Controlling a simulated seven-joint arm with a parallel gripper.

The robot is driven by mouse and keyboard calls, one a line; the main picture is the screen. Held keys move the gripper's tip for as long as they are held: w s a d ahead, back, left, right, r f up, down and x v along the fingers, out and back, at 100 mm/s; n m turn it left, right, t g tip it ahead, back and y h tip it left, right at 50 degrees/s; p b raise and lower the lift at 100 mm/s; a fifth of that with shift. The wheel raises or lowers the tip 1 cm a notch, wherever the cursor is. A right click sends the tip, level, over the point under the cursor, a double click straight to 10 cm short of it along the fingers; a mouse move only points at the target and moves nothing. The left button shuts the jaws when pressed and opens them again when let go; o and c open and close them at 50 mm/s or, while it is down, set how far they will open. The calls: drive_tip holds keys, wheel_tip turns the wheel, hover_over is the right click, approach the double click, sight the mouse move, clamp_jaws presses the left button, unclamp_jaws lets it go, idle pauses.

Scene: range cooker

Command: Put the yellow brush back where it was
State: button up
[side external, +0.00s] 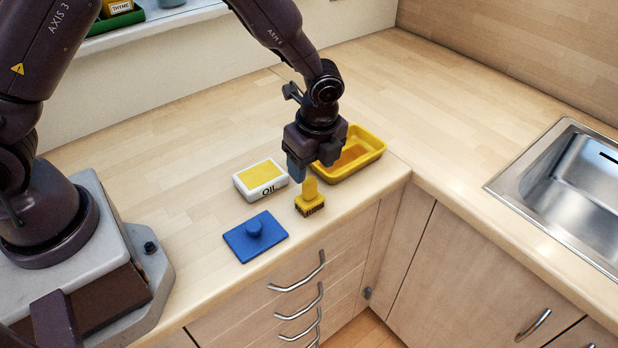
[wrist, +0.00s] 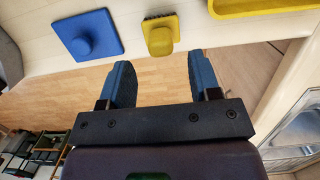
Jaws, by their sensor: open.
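The yellow brush (side external: 311,203) stands upright on the counter near its front edge, dark bristles down and handle up. In the wrist view the brush (wrist: 160,38) is just beyond my fingertips, roughly in line with the gap between them. My gripper (side external: 303,168) is open and empty, pointing down right above and slightly behind the brush handle. In the wrist view both blue fingers of my gripper (wrist: 159,62) are spread apart. I cannot tell whether a finger touches the handle.
A yellow tray (side external: 372,158) with an orange inside lies behind and right of the brush. A white box labelled OIL (side external: 262,183) is to its left; a blue lid with a knob (side external: 240,245) lies front left. The sink (side external: 568,165) is far right. Counter at the back is clear.

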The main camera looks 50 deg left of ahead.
drive_tip(key=s+a+r+n+t, duration=0.15)
drive_tip(key=s+r+n, duration=0.25)
drive_tip(key=r, duration=0.6)
drive_tip(key=s+a+r+n+t, duration=0.1)
drive_tip(key=s+a+r+n, duration=0.25)
drive_tip(key=r, duration=0.65)
drive_tip(key=s+a+r+n+t+h, duration=0.1)
drive_tip(key=s+r+n, duration=0.1)
drive_tip(key=s+n, duration=0.3)
drive_tip(key=s+a+r+n+t, duration=0.1)
drive_tip(key=s+r+n+t, duration=0.1)
drive_tip(key=s+n, duration=0.3)
drive_tip(key=shift+s+r+h, duration=0.4)
drive_tip(key=shift+s+r, duration=0.05)
drive_tip(key=shift+s, duration=0.7)
